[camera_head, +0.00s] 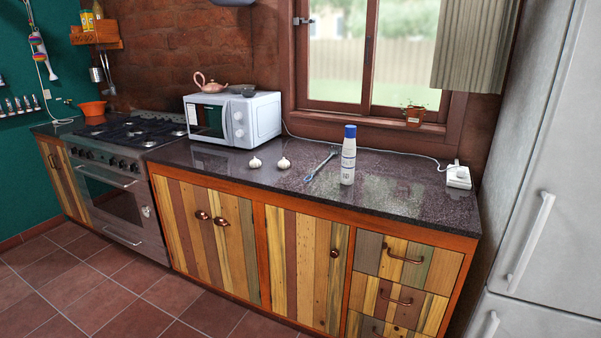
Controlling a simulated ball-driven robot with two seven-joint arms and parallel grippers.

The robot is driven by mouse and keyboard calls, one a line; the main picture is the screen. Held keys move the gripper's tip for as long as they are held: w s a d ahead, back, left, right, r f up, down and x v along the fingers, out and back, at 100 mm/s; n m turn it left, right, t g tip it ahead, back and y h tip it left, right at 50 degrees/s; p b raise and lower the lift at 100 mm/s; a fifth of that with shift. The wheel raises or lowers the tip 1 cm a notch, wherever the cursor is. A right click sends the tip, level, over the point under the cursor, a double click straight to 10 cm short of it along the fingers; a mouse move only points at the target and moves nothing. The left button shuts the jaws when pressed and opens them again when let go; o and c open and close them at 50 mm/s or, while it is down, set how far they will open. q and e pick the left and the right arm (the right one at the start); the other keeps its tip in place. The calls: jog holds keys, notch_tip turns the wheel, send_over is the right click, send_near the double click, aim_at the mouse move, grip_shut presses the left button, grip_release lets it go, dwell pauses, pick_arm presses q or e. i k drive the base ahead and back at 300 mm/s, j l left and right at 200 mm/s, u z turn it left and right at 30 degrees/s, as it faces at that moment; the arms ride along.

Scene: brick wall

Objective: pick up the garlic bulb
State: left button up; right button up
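Two white garlic bulbs stand on the dark stone counter (225,172), in front of the microwave. The left garlic bulb (255,163) is a little nearer the counter's front edge. The right garlic bulb (284,163) stands a short way to its right, apart from it. Nothing covers either bulb. Neither my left gripper nor my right gripper shows in the head view.
A white microwave (233,118) with a teapot (210,84) on top stands behind the bulbs. To their right are a blue-grey utensil (320,166), a white bottle with a blue cap (348,156) and a white power strip (458,176). The counter's front strip is clear.

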aim_at(283, 164)
jog(key=i+z, duration=0.4)
jog(key=i+j+z, duration=0.25)
jog(key=j+z, duration=0.2)
jog(key=j, duration=0.2)
jog(key=i+j+z, duration=0.25)
jog(key=j, duration=0.15)
jog(key=j+z, duration=0.2)
jog(key=j, duration=0.2)
